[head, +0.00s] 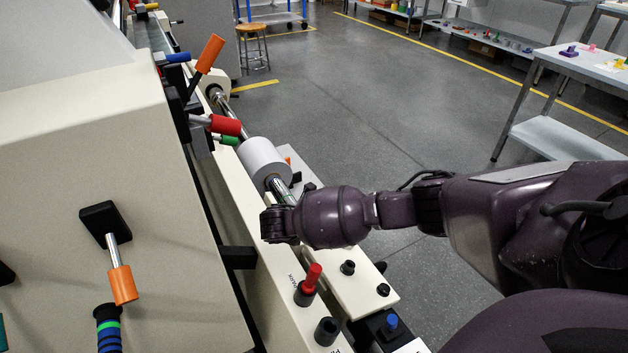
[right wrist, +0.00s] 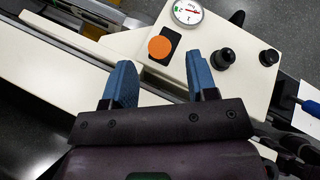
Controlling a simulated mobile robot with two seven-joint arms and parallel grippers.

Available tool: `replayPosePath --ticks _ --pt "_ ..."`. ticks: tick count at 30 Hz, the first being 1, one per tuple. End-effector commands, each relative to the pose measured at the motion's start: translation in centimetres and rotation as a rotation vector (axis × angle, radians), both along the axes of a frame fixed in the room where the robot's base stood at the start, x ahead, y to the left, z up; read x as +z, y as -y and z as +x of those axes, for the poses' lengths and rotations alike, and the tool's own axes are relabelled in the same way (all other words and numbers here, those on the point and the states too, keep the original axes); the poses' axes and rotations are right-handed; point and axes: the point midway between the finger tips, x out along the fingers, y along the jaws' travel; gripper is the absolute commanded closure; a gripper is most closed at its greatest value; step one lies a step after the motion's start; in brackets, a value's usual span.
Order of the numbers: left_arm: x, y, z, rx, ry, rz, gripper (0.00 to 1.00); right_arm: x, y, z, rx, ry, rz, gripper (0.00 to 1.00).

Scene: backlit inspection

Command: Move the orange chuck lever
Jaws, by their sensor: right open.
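In the right wrist view, a round orange end (right wrist: 159,47) sits on a black plate on the cream panel. It lies just beyond and between the blue fingers of my right gripper (right wrist: 161,64), which is open and empty. In the head view my right gripper (head: 278,224) is over the machine's rail, its fingers hidden. Two orange-handled levers show there: one (head: 210,53) tilted up at the back, one (head: 122,285) hanging down on the front panel. I cannot tell which orange part is the chuck lever. My left gripper is out of view.
A red-handled lever (head: 225,125) and white roll (head: 262,161) are behind my right gripper. A red knob (head: 313,277) stands in front. The wrist view shows a dial gauge (right wrist: 187,12) and black knobs (right wrist: 224,58) beside the orange end. Open floor lies right.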

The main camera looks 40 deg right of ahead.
Motion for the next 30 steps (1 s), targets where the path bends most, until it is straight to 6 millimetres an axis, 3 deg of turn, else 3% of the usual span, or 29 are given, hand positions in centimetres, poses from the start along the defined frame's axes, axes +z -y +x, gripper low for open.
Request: replayPosePath --ticks 1,9,15,25,30 --pt "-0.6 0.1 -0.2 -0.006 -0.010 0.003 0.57 -1.7 0.7 -0.3 -0.002 -0.014 -0.002 0.47" --pt "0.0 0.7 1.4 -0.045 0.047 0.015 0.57 -4.4 3.6 0.5 -0.001 -0.011 -0.002 0.47" --pt "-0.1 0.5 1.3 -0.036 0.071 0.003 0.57 -5.0 4.6 0.9 -0.001 -0.005 -0.001 0.47" --pt "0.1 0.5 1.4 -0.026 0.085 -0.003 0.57 -4.9 4.8 1.1 0.000 0.000 0.000 0.47" --pt "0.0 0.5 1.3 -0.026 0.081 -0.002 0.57 -4.9 4.8 1.1 0.000 0.000 0.000 0.72"
